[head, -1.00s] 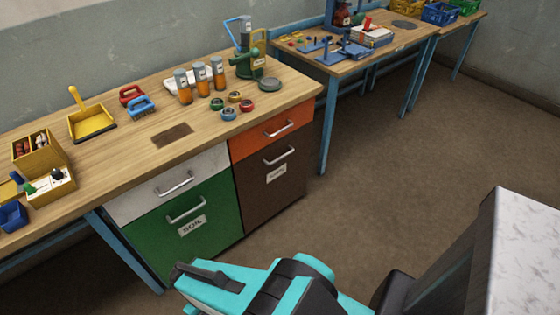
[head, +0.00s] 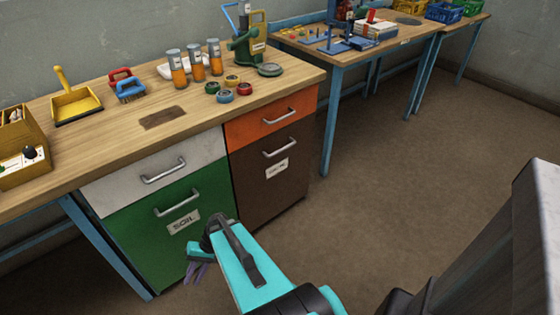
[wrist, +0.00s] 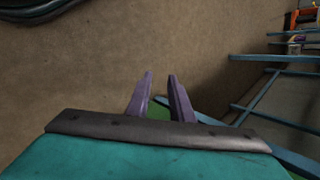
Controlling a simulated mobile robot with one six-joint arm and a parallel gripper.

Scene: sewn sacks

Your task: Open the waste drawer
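The bench cabinet has a white drawer (head: 150,177) above a green drawer (head: 150,240) labelled SOIL, and an orange drawer (head: 265,126) above a brown drawer (head: 265,195). The brown one's label (head: 277,168) is too small to read surely; no label reading waste is legible. Each front has a metal bar handle, and all fronts look closed. My gripper (head: 197,273) is low in front of the green drawer, left of the brown one, pointing down. In the wrist view its purple fingers (wrist: 160,85) stand apart with nothing between them.
The wooden benchtop (head: 120,135) carries a yellow dustpan (head: 75,104), brushes (head: 127,85), orange-filled tubes (head: 179,70) and several small coloured rings. A second bench (head: 345,59) stands behind at right. The brown floor (head: 420,165) right of the cabinet is clear.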

